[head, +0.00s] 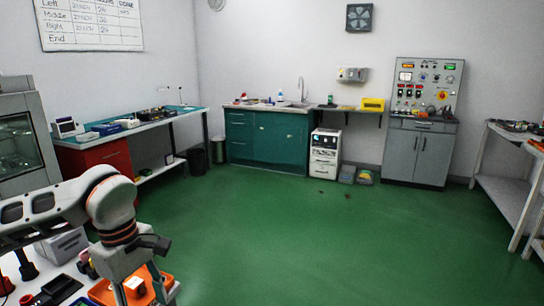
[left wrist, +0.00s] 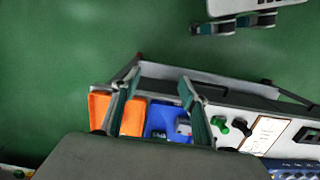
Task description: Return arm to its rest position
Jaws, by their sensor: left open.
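My left arm comes in from the left in the head view and bends down over a workbench at the bottom left. A pale grey item (left wrist: 184,127) lies in the blue bin. The orange bin also shows in the head view (head: 160,273), partly hidden by my arm.
Green and black knob-like parts (left wrist: 221,124) and a paper sheet (left wrist: 265,132) lie on the bench. A red-fronted side bench (head: 95,157), a teal sink cabinet (head: 265,140) and a control panel cabinet (head: 415,155) stand farther off.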

